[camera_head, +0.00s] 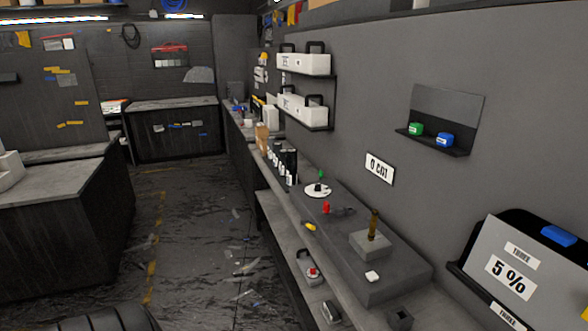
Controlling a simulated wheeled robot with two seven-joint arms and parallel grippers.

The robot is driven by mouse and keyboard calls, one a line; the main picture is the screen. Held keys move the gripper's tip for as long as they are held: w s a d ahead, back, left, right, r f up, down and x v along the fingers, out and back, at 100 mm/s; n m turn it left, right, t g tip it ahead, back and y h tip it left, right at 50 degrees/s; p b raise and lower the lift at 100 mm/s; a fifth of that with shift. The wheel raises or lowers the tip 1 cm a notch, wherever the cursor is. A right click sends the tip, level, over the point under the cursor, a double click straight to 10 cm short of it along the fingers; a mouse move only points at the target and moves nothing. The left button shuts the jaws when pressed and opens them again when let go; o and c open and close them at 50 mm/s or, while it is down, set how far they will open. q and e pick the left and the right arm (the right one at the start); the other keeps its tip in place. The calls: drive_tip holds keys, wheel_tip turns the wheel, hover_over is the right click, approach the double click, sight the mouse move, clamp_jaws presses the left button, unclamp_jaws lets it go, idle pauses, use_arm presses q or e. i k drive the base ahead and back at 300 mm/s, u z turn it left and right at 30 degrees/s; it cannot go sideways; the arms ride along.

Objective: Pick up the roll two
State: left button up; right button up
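I cannot make out a roll marked two. At the right edge a grey panel (525,268) carries labels reading "THREE" and "5 %". Black material shows behind its top edge, and the right frame edge cuts it off. A second label at the panel's lower edge is only partly readable. Neither of my grippers is in view.
A long grey bench (345,262) runs along the right wall with small tools and several dark bottles (285,160). A wall shelf holds a green item (416,129) and a blue item (444,139). A counter (65,190) stands left. The littered floor (195,235) between is open.

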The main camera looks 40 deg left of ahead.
sight(292, 153)
drive_tip(key=u, duration=1.45)
